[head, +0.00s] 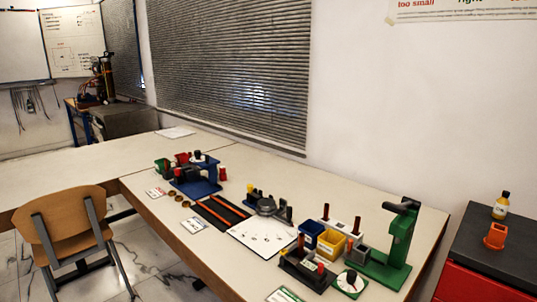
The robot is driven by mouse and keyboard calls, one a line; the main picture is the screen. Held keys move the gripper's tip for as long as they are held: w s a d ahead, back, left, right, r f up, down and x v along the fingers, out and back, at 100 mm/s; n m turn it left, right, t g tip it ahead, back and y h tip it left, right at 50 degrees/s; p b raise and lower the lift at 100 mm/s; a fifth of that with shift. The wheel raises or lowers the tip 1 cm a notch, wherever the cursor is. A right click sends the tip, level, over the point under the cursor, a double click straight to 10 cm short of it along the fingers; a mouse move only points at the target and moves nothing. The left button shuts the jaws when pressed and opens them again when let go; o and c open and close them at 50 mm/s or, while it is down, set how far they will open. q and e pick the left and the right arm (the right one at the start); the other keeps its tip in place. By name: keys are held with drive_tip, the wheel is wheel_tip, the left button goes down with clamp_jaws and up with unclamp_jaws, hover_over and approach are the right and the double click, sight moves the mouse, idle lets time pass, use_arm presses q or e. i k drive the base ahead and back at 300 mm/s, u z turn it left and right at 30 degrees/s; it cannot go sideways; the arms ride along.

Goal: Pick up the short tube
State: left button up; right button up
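Neither of my grippers is in the head view. A long pale workbench (200,240) carries a gauge rig with several small cylindrical parts. A short red cylinder (222,173) stands right of a blue fixture (196,187). Upright red pieces (326,211) stand near the bins, and other red and dark pieces sit in a dark block (306,274) at the front. I cannot tell which of these, if any, is the short tube; the parts are too small to see whether they are hollow.
A blue bin (311,229) and a yellow bin (330,243) sit beside a tall green stand (400,235). A white dial sheet (262,240) lies mid-bench. A chair (65,225) stands at the left front. A dark-topped cabinet (500,250) at right holds a bottle (501,207) and an orange piece (495,237).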

sight(301, 236)
drive_tip(key=u, duration=1.6)
drive_tip(key=i, duration=1.65)
drive_tip(key=z, duration=2.2)
